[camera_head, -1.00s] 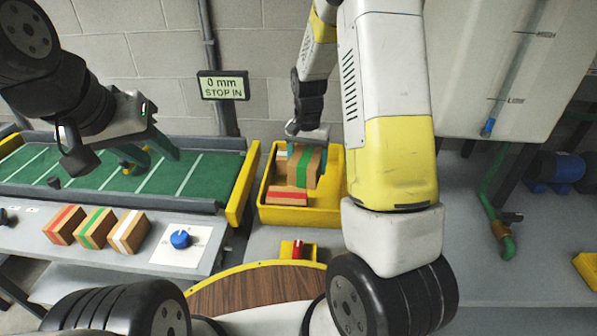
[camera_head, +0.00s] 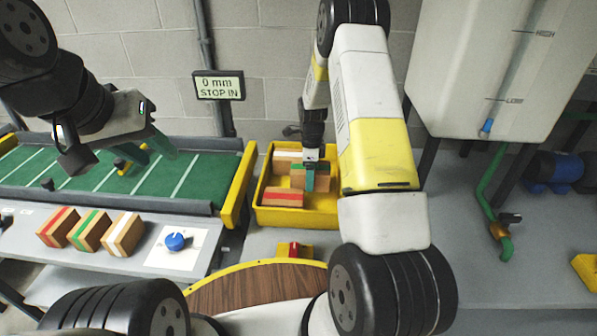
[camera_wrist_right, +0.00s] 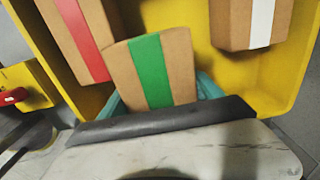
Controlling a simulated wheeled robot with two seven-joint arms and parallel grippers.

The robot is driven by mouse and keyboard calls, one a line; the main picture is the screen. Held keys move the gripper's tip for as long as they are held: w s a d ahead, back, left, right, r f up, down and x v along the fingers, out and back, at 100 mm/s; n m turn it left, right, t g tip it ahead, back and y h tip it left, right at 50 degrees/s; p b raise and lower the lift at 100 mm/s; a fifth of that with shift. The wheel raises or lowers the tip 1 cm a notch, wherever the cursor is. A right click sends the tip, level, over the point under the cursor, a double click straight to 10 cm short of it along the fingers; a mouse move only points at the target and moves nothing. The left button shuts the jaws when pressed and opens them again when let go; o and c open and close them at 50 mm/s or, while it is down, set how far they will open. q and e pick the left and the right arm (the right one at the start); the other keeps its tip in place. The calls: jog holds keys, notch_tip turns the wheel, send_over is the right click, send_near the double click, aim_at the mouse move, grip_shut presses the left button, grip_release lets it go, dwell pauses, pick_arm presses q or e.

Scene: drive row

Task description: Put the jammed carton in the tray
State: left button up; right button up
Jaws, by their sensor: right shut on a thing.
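A brown carton with a green stripe (camera_head: 298,182) is in the yellow tray (camera_head: 262,214), at its middle. My right gripper (camera_head: 312,182) is shut on it from above. In the right wrist view the carton (camera_wrist_right: 181,68) sits between the teal fingers. A red-striped carton (camera_head: 284,196) and a white-striped carton (camera_head: 287,157) also lie in the tray, in front of and behind the held one. Whether the held carton touches the tray floor is hard to tell. My left gripper (camera_head: 146,152) hangs over the green conveyor (camera_head: 95,178), fingers apart and empty.
Red-, green- and white-striped cartons (camera_head: 90,230) stand in a row on the grey front shelf, beside a blue knob (camera_head: 175,241). A sign (camera_head: 218,86) reads "0 mm STOP IN". A yellow box with a red switch (camera_head: 293,250) stands before the tray.

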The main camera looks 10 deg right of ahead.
jog(key=shift+f, duration=2.7)
jog(key=shift+f, duration=0.1)
jog(key=o, duration=1.9)
